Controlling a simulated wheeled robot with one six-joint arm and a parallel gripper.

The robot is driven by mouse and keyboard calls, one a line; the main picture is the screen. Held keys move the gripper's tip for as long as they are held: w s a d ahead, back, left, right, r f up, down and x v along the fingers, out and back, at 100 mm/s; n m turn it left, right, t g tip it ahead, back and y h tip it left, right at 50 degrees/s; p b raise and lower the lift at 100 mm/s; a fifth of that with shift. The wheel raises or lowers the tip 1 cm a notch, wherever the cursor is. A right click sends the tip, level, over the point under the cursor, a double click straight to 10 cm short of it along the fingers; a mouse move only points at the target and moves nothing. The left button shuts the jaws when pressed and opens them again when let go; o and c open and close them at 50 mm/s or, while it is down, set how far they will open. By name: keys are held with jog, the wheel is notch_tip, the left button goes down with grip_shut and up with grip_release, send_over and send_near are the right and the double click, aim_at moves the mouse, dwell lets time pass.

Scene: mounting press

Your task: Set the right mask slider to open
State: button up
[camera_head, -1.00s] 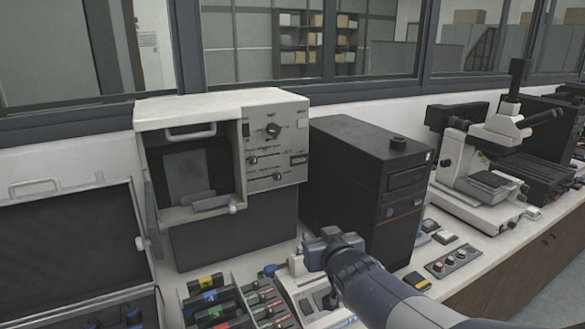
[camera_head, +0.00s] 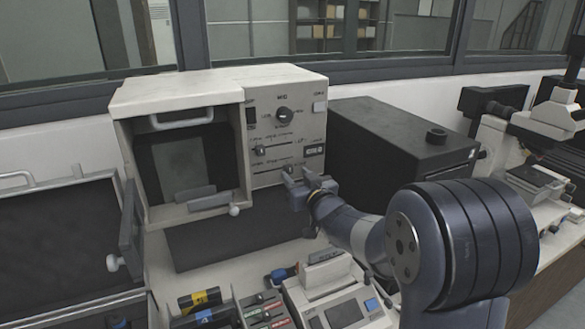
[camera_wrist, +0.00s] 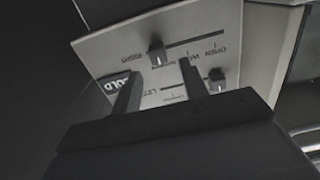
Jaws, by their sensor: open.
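The control panel (camera_head: 286,125) on the front of the beige press unit carries two horizontal sliders. The right mask slider (camera_wrist: 156,54) is the lower one on the panel; the wrist view shows it upside down. Its dark knob is near the slot's end by the RIGHT label, away from the OPEN label (camera_wrist: 214,50). The other slider (camera_head: 260,150) is above it and also shows in the wrist view (camera_wrist: 217,80). My gripper (camera_head: 303,180) is open and empty in front of the panel's lower edge. In the wrist view its fingers (camera_wrist: 160,72) stand either side of the knob's line; contact cannot be told.
A black computer-like box (camera_head: 400,135) stands close on the right. An open chamber with a handle (camera_head: 182,118) is left of the panel. A small device with a screen (camera_head: 340,305) and several coloured-label items (camera_head: 265,310) sit on the bench below.

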aim_at(290, 169)
jog(key=shift+p+x, duration=0.3)
jog(key=shift+x, duration=1.45)
grip_shut()
